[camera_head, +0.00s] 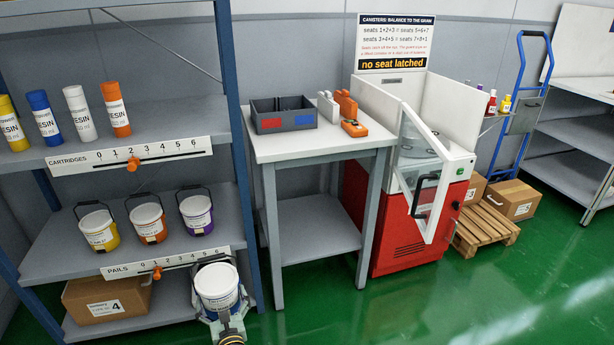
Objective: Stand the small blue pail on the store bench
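A grey bench with a white top (320,142) stands right of the rack; whether this is the store bench is not marked. Another bench (582,92) stands at the far right.
The rack's middle shelf (62,262) holds yellow, orange and purple pails. Cartridges stand above. The bench top carries a grey bin (283,121) and orange devices (352,126), leaving its front partly clear. A red-and-white machine (418,200), pallet (483,230) and blue hand truck (524,95) stand right.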

